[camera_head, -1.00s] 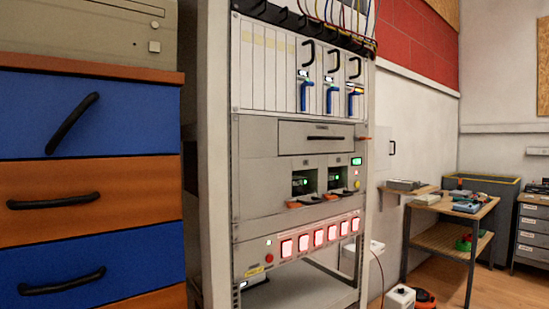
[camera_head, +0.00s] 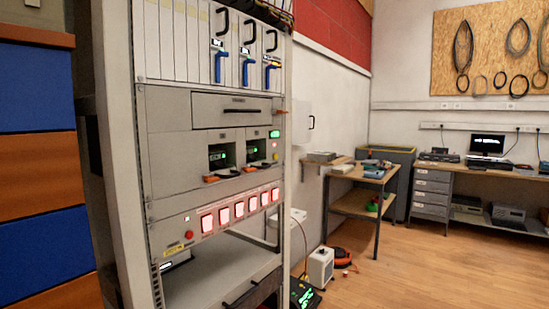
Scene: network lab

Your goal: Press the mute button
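The equipment rack (camera_head: 115,150) stands at the left of the head view. A lower panel (camera_head: 172,231) has a round red button (camera_head: 189,234) at its left and a row of several lit red-white square switches (camera_head: 239,209). The grey unit above has two bays with green lights, a small green display (camera_head: 274,134) and a small yellow round button (camera_head: 275,156) at its right side. No label reading mute is legible, so I cannot tell which control is the mute button. Neither of my grippers is in view.
Blue and orange drawers (camera_head: 35,165) stand left of the rack. A small wooden table (camera_head: 362,176) and a white box (camera_head: 320,267) on the floor are to its right. A desk with a laptop (camera_head: 487,146) is at the back right. The wooden floor (camera_head: 440,270) is clear at right.

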